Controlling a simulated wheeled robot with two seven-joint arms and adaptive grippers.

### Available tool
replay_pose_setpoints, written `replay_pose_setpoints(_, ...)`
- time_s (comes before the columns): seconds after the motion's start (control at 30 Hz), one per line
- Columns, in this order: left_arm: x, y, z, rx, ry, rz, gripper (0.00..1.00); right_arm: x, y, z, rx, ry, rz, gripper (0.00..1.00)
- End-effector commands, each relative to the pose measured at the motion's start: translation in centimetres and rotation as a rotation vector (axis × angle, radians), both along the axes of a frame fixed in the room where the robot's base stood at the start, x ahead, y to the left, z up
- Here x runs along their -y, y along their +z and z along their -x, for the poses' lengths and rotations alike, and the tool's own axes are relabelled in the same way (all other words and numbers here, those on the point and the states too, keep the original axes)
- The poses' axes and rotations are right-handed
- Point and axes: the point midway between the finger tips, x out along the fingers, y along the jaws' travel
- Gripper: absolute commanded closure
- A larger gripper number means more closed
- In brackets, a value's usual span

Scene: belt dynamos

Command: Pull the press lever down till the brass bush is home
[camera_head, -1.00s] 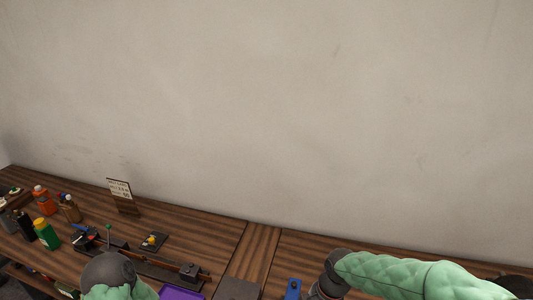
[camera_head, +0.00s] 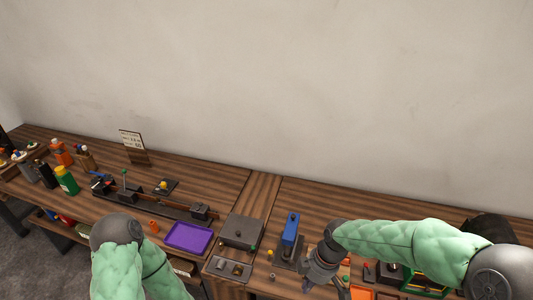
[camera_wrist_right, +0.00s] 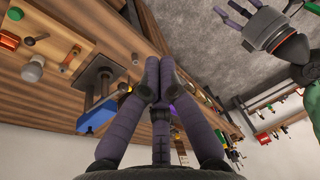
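The blue press (camera_head: 290,230) stands upright on a dark base on the right bench, and its blue part (camera_wrist_right: 97,115) shows at left in the right wrist view. I cannot make out the brass bush. My right gripper (camera_head: 318,278) is just right of the press; its fingers (camera_wrist_right: 160,68) are drawn together, with nothing visible between them. My left gripper (camera_wrist_right: 262,22) shows in the right wrist view with fingers spread, empty, away from the press.
Left of the press are a dark grey block (camera_head: 241,230) and a purple tray (camera_head: 188,237). Bottles (camera_head: 66,180) and a small sign (camera_head: 132,140) stand further left. The bench behind the press is clear.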

Motion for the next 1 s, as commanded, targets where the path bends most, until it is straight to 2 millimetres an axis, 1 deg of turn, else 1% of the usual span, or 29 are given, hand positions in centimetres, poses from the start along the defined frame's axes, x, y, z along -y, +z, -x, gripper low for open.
replay_pose_setpoints(0.03,0.0,-0.8,0.1,-0.001,0.0,0.0,0.54,-0.1,-1.5,0.2,-0.011,-0.023,-0.003,1.0)
replay_pose_setpoints(0.17,0.0,-2.2,0.1,-0.002,-0.001,0.0,0.54,-0.4,-4.8,0.3,-0.029,-0.098,-0.013,1.0)
replay_pose_setpoints(0.27,0.0,-3.4,0.2,-0.003,-0.001,0.001,0.54,-0.6,-7.8,0.5,-0.046,-0.17,-0.021,1.0)
replay_pose_setpoints(0.37,0.0,-5.2,0.2,-0.002,-0.001,0.0,0.54,-0.9,-11.8,0.9,-0.07,-0.266,-0.032,1.0)
replay_pose_setpoints(0.4,0.0,-6.1,0.1,-0.002,-0.001,0.0,0.54,-1.0,-13.8,1.2,-0.082,-0.313,-0.036,1.0)
replay_pose_setpoints(0.47,0.0,-7.5,0.1,-0.002,-0.001,0.0,0.54,-1.2,-17.1,1.7,-0.105,-0.394,-0.043,1.0)
replay_pose_setpoints(0.5,0.0,-8.5,0.1,-0.002,-0.001,0.0,0.54,-1.3,-19.3,2.1,-0.119,-0.454,-0.048,1.0)
replay_pose_setpoints(0.57,0.0,-10.0,0.2,-0.002,-0.001,0.0,0.54,-1.5,-22.5,2.8,-0.141,-0.542,-0.053,1.0)
replay_pose_setpoints(0.6,0.0,-10.9,0.2,-0.002,-0.001,0.0,0.54,-1.6,-24.6,3.3,-0.156,-0.602,-0.057,1.0)
replay_pose_setpoints(0.67,0.0,-12.3,0.2,-0.002,-0.001,0.0,0.54,-1.7,-27.6,4.1,-0.178,-0.691,-0.061,1.0)
replay_pose_setpoints(0.7,0.0,-13.2,0.2,-0.002,-0.001,0.0,0.54,-1.8,-29.5,4.7,-0.193,-0.75,-0.063,1.0)
replay_pose_setpoints(0.77,0.0,-14.6,0.2,-0.002,-0.001,0.0,0.54,-1.9,-32.4,5.7,-0.214,-0.841,-0.065,1.0)
replay_pose_setpoints(0.8,0.0,-15.5,0.2,-0.002,-0.001,0.0,0.54,-1.9,-34.3,6.4,-0.23,-0.901,-0.066,1.0)
replay_pose_setpoints(0.9,0.0,-17.6,0.2,-0.002,-0.001,0.0,0.54,-2.0,-38.4,8.1,-0.264,-1.044,-0.065,1.0)
replay_pose_setpoints(1.0,0.0,-19.2,0.2,-0.002,-0.001,0.0,0.54,-2.0,-41.6,9.6,-0.289,-1.165,-0.064,1.0)
